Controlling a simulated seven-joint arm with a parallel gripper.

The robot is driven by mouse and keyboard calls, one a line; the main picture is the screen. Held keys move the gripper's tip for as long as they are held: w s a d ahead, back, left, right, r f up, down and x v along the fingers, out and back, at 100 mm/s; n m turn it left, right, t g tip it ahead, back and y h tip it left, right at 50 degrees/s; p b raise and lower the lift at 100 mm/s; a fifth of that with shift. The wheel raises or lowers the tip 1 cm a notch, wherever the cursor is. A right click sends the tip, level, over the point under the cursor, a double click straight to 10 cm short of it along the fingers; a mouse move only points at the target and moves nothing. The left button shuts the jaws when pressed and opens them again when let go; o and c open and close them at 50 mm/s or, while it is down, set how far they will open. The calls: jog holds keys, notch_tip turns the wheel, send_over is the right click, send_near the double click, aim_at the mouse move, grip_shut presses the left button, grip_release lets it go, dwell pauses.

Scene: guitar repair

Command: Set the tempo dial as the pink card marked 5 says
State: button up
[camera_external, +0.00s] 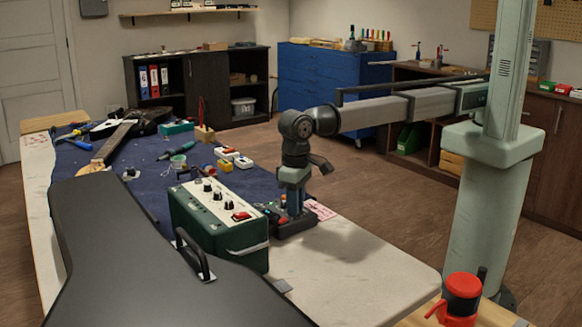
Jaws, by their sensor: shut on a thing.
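A small dark box with red parts (296,228) sits on the table, right of the green amplifier-like box. My gripper (293,209) points straight down onto the top of this box, with its fingers around what seems to be its dial. The dial itself is hidden by the fingers, so its setting cannot be read. A pink card (322,211) with dark red marks lies on the table just behind and right of the box, partly hidden; its number is too small to read.
A green box with knobs and a red switch (217,236) stands close left of the dark box. A black guitar case (120,262) fills the front left. A guitar (117,138) and tools lie on the blue mat. The pale table is clear at right (370,258); a red-topped container (462,296) stands front right.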

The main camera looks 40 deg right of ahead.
jog(key=m, duration=1.1)
jog(key=shift+m, duration=0.4)
jog(key=o, duration=0.5)
jog(key=shift+r, duration=0.1)
jog(key=shift+r, duration=3.45)
